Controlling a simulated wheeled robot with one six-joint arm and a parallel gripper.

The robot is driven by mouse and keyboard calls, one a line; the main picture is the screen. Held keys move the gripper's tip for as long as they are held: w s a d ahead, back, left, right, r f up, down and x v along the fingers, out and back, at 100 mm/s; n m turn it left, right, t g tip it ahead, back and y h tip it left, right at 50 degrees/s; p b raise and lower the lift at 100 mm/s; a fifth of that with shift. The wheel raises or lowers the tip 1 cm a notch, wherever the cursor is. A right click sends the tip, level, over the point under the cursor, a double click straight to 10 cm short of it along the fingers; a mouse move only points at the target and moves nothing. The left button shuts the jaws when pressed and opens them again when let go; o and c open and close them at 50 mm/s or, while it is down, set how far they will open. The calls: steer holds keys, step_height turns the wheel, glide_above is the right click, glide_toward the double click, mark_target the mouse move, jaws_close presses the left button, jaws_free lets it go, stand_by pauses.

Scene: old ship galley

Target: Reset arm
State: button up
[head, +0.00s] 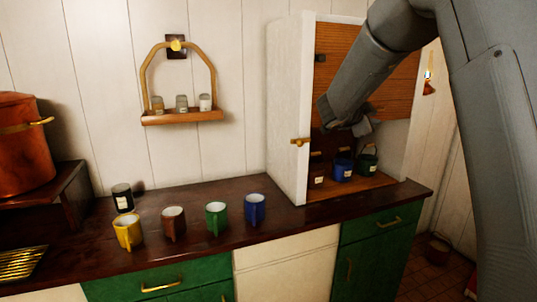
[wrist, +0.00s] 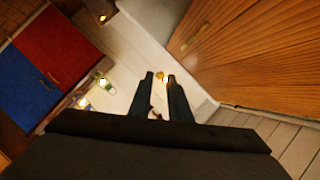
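My gripper (head: 350,122) is in the head view at the upper right, in front of the open wall cabinet (head: 385,182). My arm comes down to it from the upper right. In the wrist view the two dark fingers (wrist: 160,76) stand a little apart with nothing held between them. A small bright yellow spot shows beyond the fingertips. In the head view the gripper is above several small labelled pots in the cabinet, including a blue one (head: 343,169) and a dark red one (head: 317,173). It hides part of the cabinet's inside.
The cabinet's white door (head: 289,110) stands open to the left. Yellow (head: 127,232), brown (head: 174,226), green (head: 216,220) and blue (head: 255,210) mugs line the dark counter (head: 200,250), with a black jar (head: 122,198) behind. A copper pot (head: 22,140) stands left. A shelf (head: 183,117) holds three jars.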

steer(key=s+a+f+n+y+b, duration=0.1)
steer(key=s+a+f+n+y, duration=0.9)
steer(key=a+f+n, duration=0.4)
steer(key=s+f+n+g, duration=0.3)
steer(key=s+f, duration=0.4)
steer(key=s, duration=0.8)
steer(key=s+f+n+g+b, duration=0.1)
steer(key=s+f+n+g, duration=0.2)
steer(key=s, duration=1.2)
step_height(320, 180, down, 5)
steer(key=g, duration=0.3)
steer(key=shift+s+a+f+y, duration=0.15)
steer(key=shift+s+a+y, duration=0.1)
steer(key=shift+y, duration=0.15)
steer(key=shift+d, duration=0.1)
